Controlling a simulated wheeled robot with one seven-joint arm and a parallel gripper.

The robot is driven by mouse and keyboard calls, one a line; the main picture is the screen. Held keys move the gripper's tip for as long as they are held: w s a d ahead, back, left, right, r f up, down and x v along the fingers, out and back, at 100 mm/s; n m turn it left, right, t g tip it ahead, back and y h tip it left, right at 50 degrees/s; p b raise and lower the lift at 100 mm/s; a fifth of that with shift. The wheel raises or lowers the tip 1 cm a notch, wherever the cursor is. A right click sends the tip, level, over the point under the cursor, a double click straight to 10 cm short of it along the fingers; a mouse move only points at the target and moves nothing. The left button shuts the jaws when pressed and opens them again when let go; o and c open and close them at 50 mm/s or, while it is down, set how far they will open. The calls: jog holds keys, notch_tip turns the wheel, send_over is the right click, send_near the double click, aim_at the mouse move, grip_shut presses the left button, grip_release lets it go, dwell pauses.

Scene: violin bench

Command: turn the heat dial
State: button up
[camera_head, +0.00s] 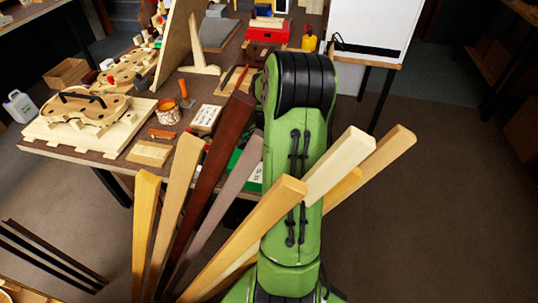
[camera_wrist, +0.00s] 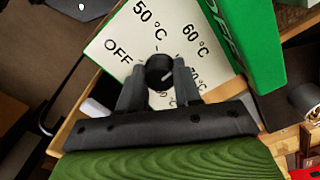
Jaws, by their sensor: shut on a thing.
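The heat dial (camera_wrist: 158,66) is a round black knob on a white panel (camera_wrist: 105,44), seen in the wrist view. Printed around it are OFF, 50 °C, 60 °C and a partly covered 70 °C; another label below is mostly hidden. A small pale mark shows on the knob's lower right. My gripper (camera_wrist: 158,77) is shut on the knob, with one finger on each side. In the head view my green arm hides the gripper and the dial.
In the head view, several wooden strips (camera_head: 247,240) stand in front of the bench and my arm. A violin body (camera_head: 85,108) lies on the bench's left.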

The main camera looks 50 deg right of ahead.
jog(key=shift+m, duration=0.6)
jog(key=o, duration=1)
jog(key=shift+o, duration=0.2)
notch_tip(320, 180, up, 16)
jog(key=p, duration=0.5)
jog(key=shift+f, duration=0.15)
